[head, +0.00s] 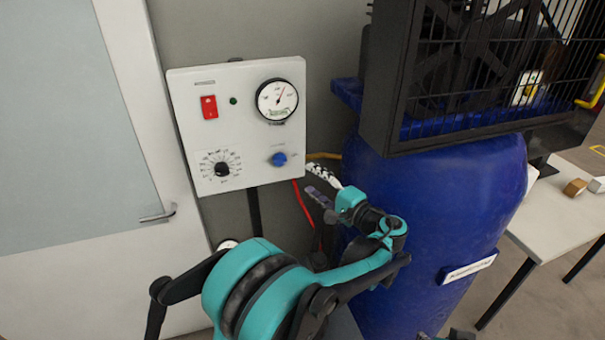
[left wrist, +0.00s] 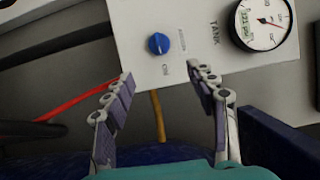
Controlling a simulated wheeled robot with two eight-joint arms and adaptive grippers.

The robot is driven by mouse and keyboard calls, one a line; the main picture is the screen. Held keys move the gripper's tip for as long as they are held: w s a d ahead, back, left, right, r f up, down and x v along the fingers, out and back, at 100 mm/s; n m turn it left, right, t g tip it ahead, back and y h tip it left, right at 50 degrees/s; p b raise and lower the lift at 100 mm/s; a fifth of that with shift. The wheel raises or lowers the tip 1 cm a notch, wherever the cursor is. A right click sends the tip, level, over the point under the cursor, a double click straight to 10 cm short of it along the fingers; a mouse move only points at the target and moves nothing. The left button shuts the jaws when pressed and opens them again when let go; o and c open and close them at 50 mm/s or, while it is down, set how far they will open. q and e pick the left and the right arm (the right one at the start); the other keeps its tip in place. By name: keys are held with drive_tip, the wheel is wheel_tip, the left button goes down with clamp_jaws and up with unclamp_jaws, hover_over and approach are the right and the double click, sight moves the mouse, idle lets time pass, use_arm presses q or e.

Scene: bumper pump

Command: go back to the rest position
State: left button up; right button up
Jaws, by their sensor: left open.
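My left gripper (head: 318,184) is open, at the lower right of the white control panel (head: 268,195). In the left wrist view its two fingers (left wrist: 161,74) stand apart with nothing between the pads. The blue knob (head: 278,159) on the panel lies just beyond the fingertips and shows whole in the left wrist view (left wrist: 158,43); the gripper looks apart from it. My left arm reaches up from the bottom middle of the head view.
The panel also has a red switch (head: 209,107), a black dial (head: 222,169) and a round gauge (head: 277,100). A blue tank (head: 440,190) stands close to the arm's right, under a black caged unit (head: 470,70). A white door (head: 90,250) is at left, a table (head: 555,215) at right.

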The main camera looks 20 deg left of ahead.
use_arm(q)
drive_tip(key=shift+s+d, duration=0.35)
drive_tip(key=shift+d, duration=0.1)
drive_tip(key=s+a+f+n+g+h+b, duration=0.25)
drive_tip(key=s+a+f+h, duration=0.35)
drive_tip(key=s+a+f, duration=0.45)
drive_tip(key=s+d+f+n+h+b, duration=0.2)
drive_tip(key=s+d+f+h, duration=0.1)
drive_tip(key=s, duration=0.6)
drive_tip(key=s+d+f+n+h+b, duration=0.2)
drive_tip(key=s+d+f+h, duration=0.2)
drive_tip(key=s, duration=0.5)
drive_tip(key=shift+f+h+b, duration=0.3)
drive_tip(key=shift+f+h, duration=0.65)
drive_tip(key=shift+h, duration=0.05)
